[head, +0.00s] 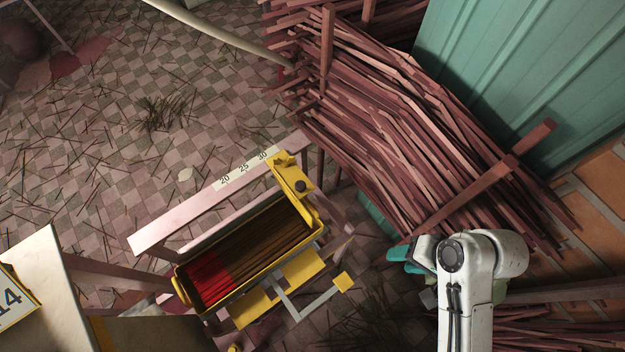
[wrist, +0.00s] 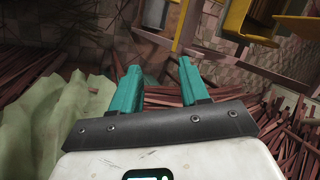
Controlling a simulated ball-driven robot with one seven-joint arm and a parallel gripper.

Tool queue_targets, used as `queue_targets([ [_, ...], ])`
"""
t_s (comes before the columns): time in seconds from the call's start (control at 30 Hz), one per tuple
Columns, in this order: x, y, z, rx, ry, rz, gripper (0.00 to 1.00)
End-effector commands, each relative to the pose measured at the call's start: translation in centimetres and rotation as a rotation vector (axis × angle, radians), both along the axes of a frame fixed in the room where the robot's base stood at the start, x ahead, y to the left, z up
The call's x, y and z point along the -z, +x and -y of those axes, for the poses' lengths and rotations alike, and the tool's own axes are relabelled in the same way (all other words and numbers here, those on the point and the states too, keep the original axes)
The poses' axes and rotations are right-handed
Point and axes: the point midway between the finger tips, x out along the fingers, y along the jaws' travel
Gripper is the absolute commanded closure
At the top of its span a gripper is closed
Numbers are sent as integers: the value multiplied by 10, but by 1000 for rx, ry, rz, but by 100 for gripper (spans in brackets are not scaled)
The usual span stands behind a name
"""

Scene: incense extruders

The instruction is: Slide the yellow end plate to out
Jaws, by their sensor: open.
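The tray holds brown incense sticks (head: 255,242) with red ends at the lower left. My gripper (head: 398,261), with teal fingers, is to the right of the tray and apart from it. In the wrist view my gripper (wrist: 155,72) is open, with nothing between the fingers. Yellow parts of the extruder (wrist: 243,24) show at the upper right there; which parts I cannot tell.
A large pile of reddish sticks (head: 390,120) lies behind, beside a teal corrugated panel (head: 530,65). A grey bracket with a yellow end (head: 343,282) juts from the tray's near side. A pale table (head: 40,270) stands at the lower left. The tiled floor carries loose sticks.

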Motion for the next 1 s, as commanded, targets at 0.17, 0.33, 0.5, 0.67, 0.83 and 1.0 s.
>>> queue_targets([
  [0.17,9,20,-24,142,176,-58,55],
  [0.33,10,48,-55,322,422,-174,55],
  [0.5,-9,87,-91,535,781,-421,55],
  [0.67,-41,115,-109,649,1052,-689,55],
  [0.83,-66,129,-114,682,1196,-875,55],
  [1.0,-73,133,-121,685,1225,-923,55],
])
